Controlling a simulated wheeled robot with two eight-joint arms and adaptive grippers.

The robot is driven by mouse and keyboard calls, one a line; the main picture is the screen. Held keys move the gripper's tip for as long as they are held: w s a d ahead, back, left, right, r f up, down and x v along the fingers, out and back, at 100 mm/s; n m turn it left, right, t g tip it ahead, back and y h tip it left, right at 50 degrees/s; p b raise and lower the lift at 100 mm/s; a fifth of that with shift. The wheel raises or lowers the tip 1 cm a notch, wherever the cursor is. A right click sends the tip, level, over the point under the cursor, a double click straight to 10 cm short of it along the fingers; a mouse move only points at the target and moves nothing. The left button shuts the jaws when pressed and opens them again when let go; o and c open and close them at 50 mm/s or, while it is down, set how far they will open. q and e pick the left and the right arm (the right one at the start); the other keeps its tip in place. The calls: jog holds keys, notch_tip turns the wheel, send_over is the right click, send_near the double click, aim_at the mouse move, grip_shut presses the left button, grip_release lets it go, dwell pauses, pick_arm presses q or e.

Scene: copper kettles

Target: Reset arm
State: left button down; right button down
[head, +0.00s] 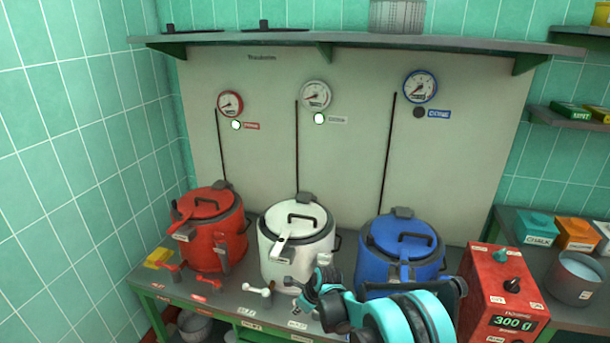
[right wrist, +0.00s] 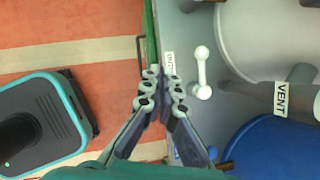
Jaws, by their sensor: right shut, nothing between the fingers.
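My right gripper (head: 302,287) is in front of the white kettle at the table's front edge in the head view. In the right wrist view the right gripper (right wrist: 163,86) has its fingers together, with nothing between them. The white kettle (head: 290,255) stands between the red kettle (head: 213,245) and the blue kettle (head: 385,265). My right arm hides part of the blue kettle's front. The blue kettle also shows in the right wrist view (right wrist: 275,145). My left gripper is not in view.
A white lever (head: 258,290) lies beside the right gripper; it shows close to the fingers in the right wrist view (right wrist: 202,72). A red control box (head: 485,290) reading 300 stands at the right. Gauges hang on the panel (head: 360,140).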

jog(key=s+d+r+n+t+h, duration=0.1)
jog(key=s+d+r+n, duration=0.55)
jog(key=r, duration=0.25)
jog(key=s+d+r+n+t+h, duration=0.1)
jog(key=s+d+r+n, duration=0.5)
jog(key=r, duration=0.3)
jog(key=s+d+n, duration=0.2)
jog(key=s+n, duration=0.2)
jog(key=s, duration=0.2)
jog(key=s+d+n+t+h, duration=0.1)
jog(key=s+d+n, duration=0.2)
jog(key=s, duration=0.3)
jog(key=s+d+r+n+h, duration=0.1)
jog(key=s+d+n, duration=0.2)
jog(key=s, duration=0.3)
jog(key=shift+d+n+t, duration=0.2)
jog(key=shift+n+t, duration=0.2)
jog(key=shift+n, duration=0.45)
